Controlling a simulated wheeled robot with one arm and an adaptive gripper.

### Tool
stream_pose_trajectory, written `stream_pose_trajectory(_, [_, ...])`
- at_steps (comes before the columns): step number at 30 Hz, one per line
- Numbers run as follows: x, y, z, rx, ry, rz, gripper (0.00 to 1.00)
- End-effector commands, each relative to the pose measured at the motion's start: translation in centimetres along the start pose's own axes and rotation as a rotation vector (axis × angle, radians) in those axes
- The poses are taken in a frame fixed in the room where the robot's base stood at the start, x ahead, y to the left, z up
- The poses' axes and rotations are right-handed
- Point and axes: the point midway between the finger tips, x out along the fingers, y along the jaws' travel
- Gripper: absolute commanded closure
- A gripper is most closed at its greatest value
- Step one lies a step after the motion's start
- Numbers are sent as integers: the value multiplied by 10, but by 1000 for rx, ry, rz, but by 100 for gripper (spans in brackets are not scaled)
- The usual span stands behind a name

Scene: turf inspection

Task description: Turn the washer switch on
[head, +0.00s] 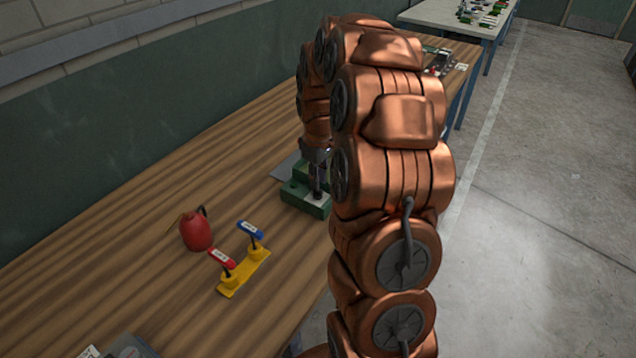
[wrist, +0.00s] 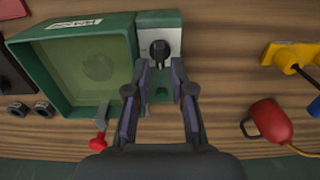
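A green box (wrist: 122,60) with a pale window lies at the upper left of the wrist view and bears a small label whose text I cannot read. Beside it is a narrow green panel with a light plate (wrist: 174,36) and a black knob or switch (wrist: 160,52). I cannot tell its setting. My gripper (wrist: 160,68) is open, with its two fingers apart on either side of the panel and the black knob between or just beyond the tips. I cannot tell whether they touch. In the head view my gripper (head: 318,190) is down at the green unit (head: 296,200), partly hidden by my arm.
A red rounded object (head: 196,232) and a yellow base (head: 240,275) with red and blue handles stand on the wooden table (head: 130,260). A red-tipped lever (wrist: 98,142) is near the green box. Another table (head: 425,15) stands at the back. A wall runs along the left.

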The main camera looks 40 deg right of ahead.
Motion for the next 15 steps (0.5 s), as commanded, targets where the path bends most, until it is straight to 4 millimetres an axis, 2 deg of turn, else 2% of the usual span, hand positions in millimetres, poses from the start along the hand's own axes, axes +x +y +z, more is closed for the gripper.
stream_pose_trajectory(7, [25, 0, 0, 0, -1, -1, 77])
stream_pose_trajectory(15, [31, 0, 0, 0, 2, 2, 77])
